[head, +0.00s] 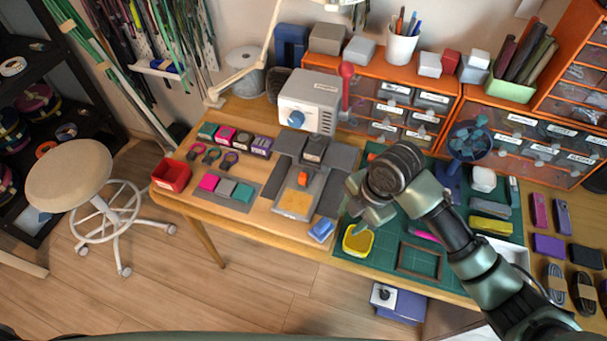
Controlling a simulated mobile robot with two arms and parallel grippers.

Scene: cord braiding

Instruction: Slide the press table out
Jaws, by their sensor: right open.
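The press (310,100) is a white box with a blue dial and a red-knobbed lever, standing at the back of the wooden table. In front of it lies a grey plate, which looks like the press table (318,187), with an orange piece and a tan pad on it. My right gripper (362,214) is open and empty, to the right of the plate and above the green mat, near a yellow tub. It does not touch the plate as far as I can see. My left gripper is out of view.
A yellow tub (357,240) and a brown frame (419,261) lie on the green cutting mat (388,253). A blue block (321,230) lies by the table's front edge. A red bin (171,176) and coloured pads stand left. A lamp arm (262,55) rises behind.

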